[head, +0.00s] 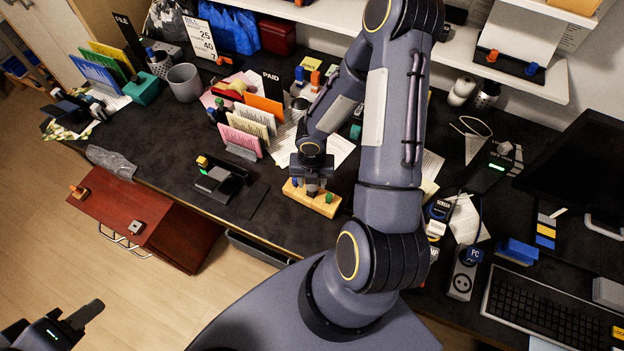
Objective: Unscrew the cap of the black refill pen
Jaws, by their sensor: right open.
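A light wooden block (302,199) lies on the dark desk, with a small blue piece (296,183) and a small green piece (329,198) standing on it. My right gripper (312,190) points down over the middle of this block, between the two coloured pieces, and is open. I cannot make out a black refill pen or its cap; the gripper covers the middle of the block. My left gripper (92,312) is at the bottom left corner, over the floor and away from the desk; I cannot tell how its jaws stand.
A black stand (222,182) is left of the block. Upright coloured papers (245,138) and a grey cup (185,82) stand behind. A red-brown cabinet (130,205) is at the left. A keyboard (545,305) and a socket strip (462,280) are at the right.

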